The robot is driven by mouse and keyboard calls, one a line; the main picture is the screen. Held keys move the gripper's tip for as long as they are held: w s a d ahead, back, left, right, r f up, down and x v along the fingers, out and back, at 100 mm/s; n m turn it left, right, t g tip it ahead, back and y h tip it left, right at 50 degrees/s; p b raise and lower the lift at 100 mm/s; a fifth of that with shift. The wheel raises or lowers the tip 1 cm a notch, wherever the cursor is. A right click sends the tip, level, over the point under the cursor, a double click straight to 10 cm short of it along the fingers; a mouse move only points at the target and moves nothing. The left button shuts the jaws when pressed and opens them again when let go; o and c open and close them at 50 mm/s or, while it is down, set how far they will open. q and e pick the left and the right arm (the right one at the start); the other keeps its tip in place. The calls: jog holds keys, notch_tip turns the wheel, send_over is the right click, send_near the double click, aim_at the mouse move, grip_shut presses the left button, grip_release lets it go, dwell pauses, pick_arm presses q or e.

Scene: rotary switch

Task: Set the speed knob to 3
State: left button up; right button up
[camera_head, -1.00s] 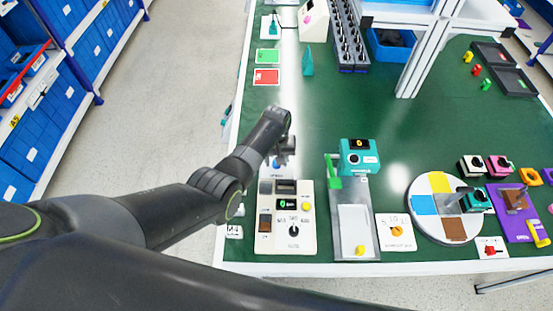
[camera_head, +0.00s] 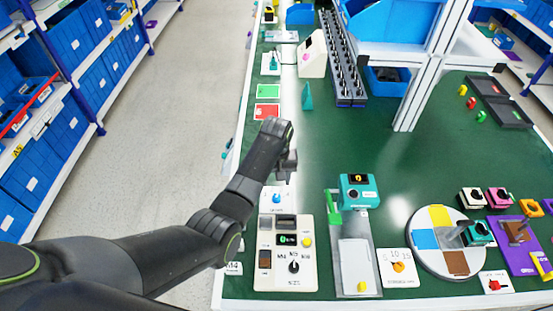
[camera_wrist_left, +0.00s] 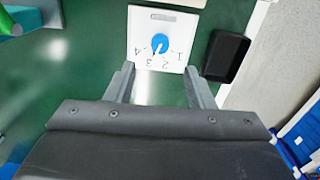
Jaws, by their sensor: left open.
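A blue knob (camera_head: 276,198) sits on a small white panel behind the cream control box. In the left wrist view the knob (camera_wrist_left: 159,44) is seen from above, on its white panel (camera_wrist_left: 160,24) with the numbers 1 to 4 around one side. A small pale mark on the knob faces the numbers; which number it points at is hard to tell. My left gripper (camera_head: 286,166) hangs above the table, beyond the knob in the head view. In the wrist view its two fingers (camera_wrist_left: 159,70) are apart and empty, with the panel showing beyond them. My right gripper is not in view.
The cream box (camera_head: 266,284) with a display and black knob stands in front. A teal device (camera_head: 358,190), an orange-knob panel (camera_head: 398,281) and a round coloured disc (camera_head: 424,262) lie to its right. A black tray (camera_wrist_left: 226,58) is beside the white panel.

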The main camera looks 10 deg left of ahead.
pick_arm(q)
notch_tip(320, 180, up, 8)
jog(key=shift+r+b, duration=0.2)
jog(key=shift+b, duration=0.2)
jog(key=shift+f, duration=0.1)
